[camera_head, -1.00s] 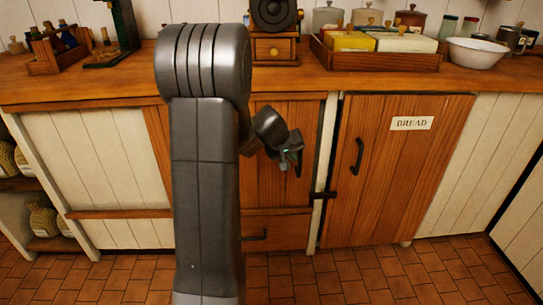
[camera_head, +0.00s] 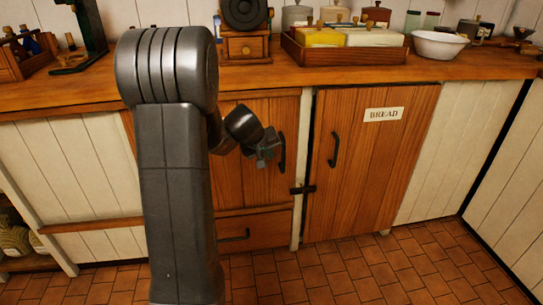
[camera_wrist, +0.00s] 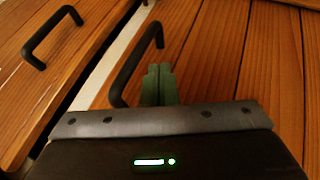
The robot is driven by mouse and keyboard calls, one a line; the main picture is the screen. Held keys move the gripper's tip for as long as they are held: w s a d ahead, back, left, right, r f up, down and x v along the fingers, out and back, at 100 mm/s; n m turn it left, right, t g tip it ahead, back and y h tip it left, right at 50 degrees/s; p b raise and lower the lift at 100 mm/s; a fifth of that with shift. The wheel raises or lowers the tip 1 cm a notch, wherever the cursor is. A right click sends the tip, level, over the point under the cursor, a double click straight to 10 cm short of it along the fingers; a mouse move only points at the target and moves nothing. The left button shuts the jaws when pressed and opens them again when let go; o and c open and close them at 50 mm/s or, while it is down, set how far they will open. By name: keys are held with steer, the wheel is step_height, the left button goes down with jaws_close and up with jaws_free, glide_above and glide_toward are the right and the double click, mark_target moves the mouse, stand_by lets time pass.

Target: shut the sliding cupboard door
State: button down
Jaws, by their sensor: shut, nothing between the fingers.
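The brown plank cupboard door (camera_head: 262,182) is behind my arm, left of a white post. Its black handle (camera_head: 282,152) stands near the right edge, by the post. My gripper (camera_head: 265,158) is just left of this handle in the head view. In the wrist view, its green fingers (camera_wrist: 158,85) are together and empty, with the handle (camera_wrist: 124,70) close beside them on the left. I cannot tell whether they touch it. My arm hides the left part of the door, and I see no clear opening.
Right of the post is the BREAD door (camera_head: 365,175) with a black handle (camera_head: 334,149) and a dark latch (camera_head: 303,190). A drawer (camera_head: 255,230) is below the brown door. The counter (camera_head: 270,82) above holds a wooden tray (camera_head: 345,58) and a white bowl (camera_head: 439,45). The tiled floor in front is clear.

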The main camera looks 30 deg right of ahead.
steer(key=a+p+v, duration=0.1)
steer(key=p+v, duration=0.2)
steer(key=v, duration=0.7)
steer(key=shift+w, duration=0.2)
steer(key=shift+a, duration=0.15)
steer(key=w+d+f+b, duration=0.1)
steer(key=w+d+f, duration=0.1)
steer(key=d+f, duration=0.6)
steer(key=shift+w+d+b, duration=0.2)
steer(key=shift+d+b, duration=0.15)
steer(key=shift+d, duration=0.2)
